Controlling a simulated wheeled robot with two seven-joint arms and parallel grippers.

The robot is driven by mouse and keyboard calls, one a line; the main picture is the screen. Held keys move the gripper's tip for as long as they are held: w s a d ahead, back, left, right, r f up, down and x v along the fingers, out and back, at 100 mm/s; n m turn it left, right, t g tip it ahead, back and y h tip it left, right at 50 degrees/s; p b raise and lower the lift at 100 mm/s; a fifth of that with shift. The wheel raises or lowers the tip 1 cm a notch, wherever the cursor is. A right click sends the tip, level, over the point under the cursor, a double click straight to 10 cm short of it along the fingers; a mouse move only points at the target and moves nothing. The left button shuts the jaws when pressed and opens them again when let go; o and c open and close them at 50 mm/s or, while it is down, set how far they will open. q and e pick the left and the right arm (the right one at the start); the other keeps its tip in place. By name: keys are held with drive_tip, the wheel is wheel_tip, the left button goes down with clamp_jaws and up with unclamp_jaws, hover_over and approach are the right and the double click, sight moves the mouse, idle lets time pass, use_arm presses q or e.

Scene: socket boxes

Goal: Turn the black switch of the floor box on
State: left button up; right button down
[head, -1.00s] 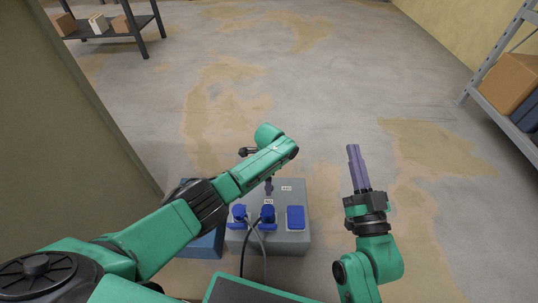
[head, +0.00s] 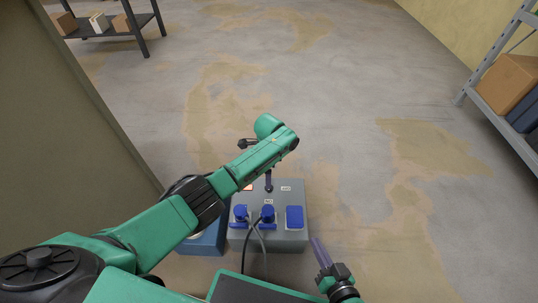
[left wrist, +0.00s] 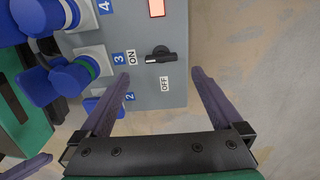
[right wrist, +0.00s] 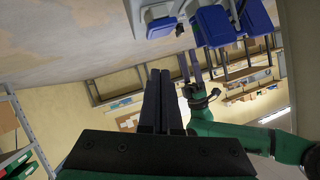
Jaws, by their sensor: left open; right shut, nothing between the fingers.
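The grey floor box (head: 285,241) stands on the floor below my left arm. In the left wrist view its black switch (left wrist: 160,56) lies on the panel (left wrist: 178,95) between an ON label (left wrist: 131,57) and an OFF label (left wrist: 165,83). A pale lamp with a red rim (left wrist: 156,8) is above the switch. My left gripper (left wrist: 160,75) is open, its fingers on either side of the switch's line and apart from it. In the head view my left arm mostly hides it. My right gripper (head: 316,243) is shut and empty, right of the box; it also shows in the right wrist view (right wrist: 160,75).
Blue plugs (head: 267,214) with cables sit in the box's sockets, beside a blue cover (head: 294,217). A blue box (head: 205,241) stands left of the grey box. A wall (head: 80,120) is at left, a shelf (head: 485,75) at right. The floor ahead is clear.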

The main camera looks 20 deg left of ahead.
use_arm(q)
wheel_tip(320, 180, up, 8)
drive_tip(key=p, duration=0.2)
drive_tip(key=shift+f, duration=0.25)
use_arm(e)
drive_tip(key=shift+n+g, duration=0.3)
drive_tip(key=shift+g, duration=0.1)
drive_tip(key=r, duration=0.5)
drive_tip(key=shift+w+r, duration=0.2)
drive_tip(key=shift+r, duration=0.05)
